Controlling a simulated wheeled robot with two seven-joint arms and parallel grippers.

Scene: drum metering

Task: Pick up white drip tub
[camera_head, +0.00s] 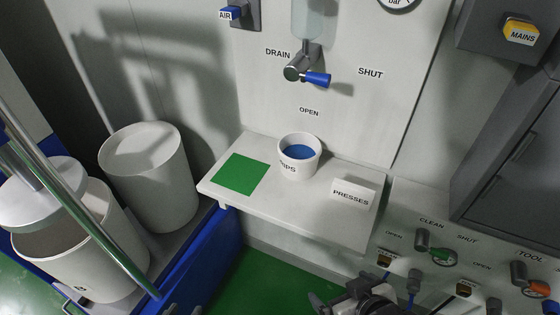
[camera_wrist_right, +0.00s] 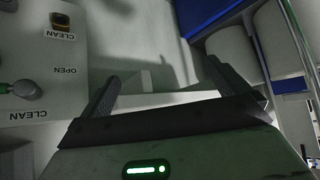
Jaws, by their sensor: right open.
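The white drip tub (camera_head: 287,168) stands upright on a white wall shelf, with dark lettering on its side and blue inside. It is below the drain tap (camera_head: 305,72). My right gripper (camera_head: 340,294) is at the bottom edge of the head view, below and in front of the shelf, apart from the tub. In the right wrist view its two fingers (camera_wrist_right: 168,88) are spread with nothing held between them. I cannot make out the tub in the right wrist view. My left gripper is not in view.
The shelf (camera_head: 276,205) carries a green square (camera_head: 239,174) left of the tub and a PRESSES sign (camera_head: 352,194) at right. White drums (camera_head: 150,185) stand at left beside a metal pole (camera_head: 80,210). A valve panel (camera_head: 430,222) is at right.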

